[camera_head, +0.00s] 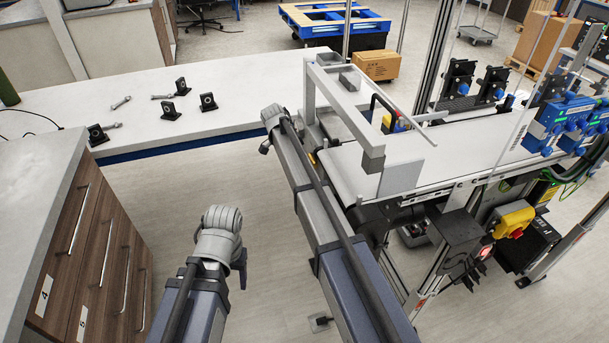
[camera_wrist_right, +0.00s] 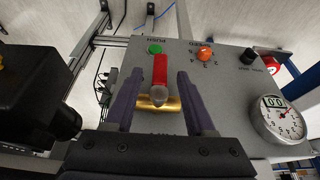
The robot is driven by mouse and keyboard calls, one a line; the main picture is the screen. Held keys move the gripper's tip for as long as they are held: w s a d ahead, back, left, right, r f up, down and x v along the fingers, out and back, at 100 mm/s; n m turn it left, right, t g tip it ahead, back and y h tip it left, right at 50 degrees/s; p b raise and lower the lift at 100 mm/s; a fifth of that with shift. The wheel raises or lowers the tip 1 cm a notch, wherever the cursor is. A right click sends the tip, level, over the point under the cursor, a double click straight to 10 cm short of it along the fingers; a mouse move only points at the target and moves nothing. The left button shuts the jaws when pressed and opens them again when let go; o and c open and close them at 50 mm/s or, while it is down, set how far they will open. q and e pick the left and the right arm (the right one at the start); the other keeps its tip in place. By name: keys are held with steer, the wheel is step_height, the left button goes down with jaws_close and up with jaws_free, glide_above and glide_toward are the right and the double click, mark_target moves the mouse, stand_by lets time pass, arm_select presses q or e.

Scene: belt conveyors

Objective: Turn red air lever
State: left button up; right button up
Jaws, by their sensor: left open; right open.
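The red air lever (camera_wrist_right: 160,70) shows in the right wrist view, on a brass valve fitting (camera_wrist_right: 160,104) on a grey control panel (camera_wrist_right: 219,100). Its red part points up in the picture. My right gripper (camera_wrist_right: 161,73) is open. Its two dark purple fingers are on either side of the lever, with visible gaps, and do not grip it. The depth between fingertips and panel is hard to tell. In the head view the lever and right fingers cannot be made out. No fingers of my left gripper show in the head view.
The panel carries a green button (camera_wrist_right: 155,48), an orange knob (camera_wrist_right: 204,55), a black knob (camera_wrist_right: 248,57) and a gauge (camera_wrist_right: 281,117). A conveyor belt (camera_head: 355,174) lies at the right. A white table (camera_head: 230,90) holds several small parts. A drawer cabinet (camera_head: 95,245) stands left.

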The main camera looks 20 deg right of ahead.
steer(key=shift+b+x, duration=0.9)
steer(key=shift+x, duration=0.65)
arm_select(q)
step_height(320, 180, down, 3)
steer(key=shift+r, duration=0.15)
arm_select(e)
steer(key=shift+r, duration=0.1)
jaws_close()
